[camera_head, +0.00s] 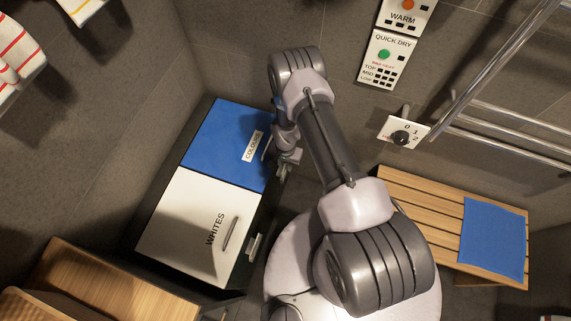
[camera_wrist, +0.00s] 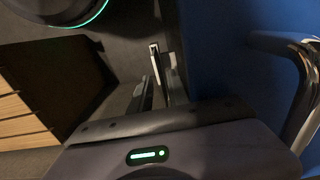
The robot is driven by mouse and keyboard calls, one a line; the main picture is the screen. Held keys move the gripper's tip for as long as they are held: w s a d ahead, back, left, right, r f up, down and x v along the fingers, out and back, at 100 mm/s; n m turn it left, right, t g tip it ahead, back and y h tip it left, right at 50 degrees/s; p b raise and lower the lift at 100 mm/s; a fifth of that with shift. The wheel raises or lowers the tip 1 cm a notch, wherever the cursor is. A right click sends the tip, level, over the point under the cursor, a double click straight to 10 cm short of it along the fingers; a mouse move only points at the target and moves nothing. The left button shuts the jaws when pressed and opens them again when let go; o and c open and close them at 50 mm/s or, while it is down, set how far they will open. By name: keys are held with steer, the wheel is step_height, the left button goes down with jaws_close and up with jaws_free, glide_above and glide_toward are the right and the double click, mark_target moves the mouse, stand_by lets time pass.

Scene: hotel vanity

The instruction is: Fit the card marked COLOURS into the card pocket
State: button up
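A white label reading COLOURS (camera_head: 253,146) lies on the blue lid (camera_head: 215,140) of a two-part hamper in the head view. My gripper (camera_head: 287,165) is at the front edge of the blue half, pointing down. In the wrist view my gripper (camera_wrist: 158,85) shows two dark fingers beside a blue surface (camera_wrist: 235,50). A thin pale-edged piece (camera_wrist: 154,50) shows at the fingertips; I cannot tell whether it is a held card or part of the hamper. A small pale holder (camera_head: 255,246) is on the front of the white half; any pocket on the blue half is hidden.
The white lid marked WHITES (camera_head: 190,220) has a bar handle. A chrome handle (camera_wrist: 303,75) is close on the right in the wrist view. A slatted bench (camera_head: 430,205) with a blue towel (camera_head: 492,240) and a towel rail (camera_head: 500,65) stand to the right.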

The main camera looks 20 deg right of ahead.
steer(key=shift+r, duration=0.1)
step_height(320, 180, up, 46)
steer(key=t+p, duration=0.3)
steer(key=p, duration=0.2)
steer(key=s+a+r+n+t+y+b, duration=0.1)
steer(key=s+a+r+n+t+y, duration=0.1)
steer(key=s+r, duration=1.4)
steer(key=s+a, duration=0.1)
steer(key=s, duration=0.2)
steer(key=shift+a+r+n+t, duration=0.2)
steer(key=shift+a+n+t, duration=0.2)
steer(key=shift+o, duration=0.2)
steer(key=shift+w, duration=0.1)
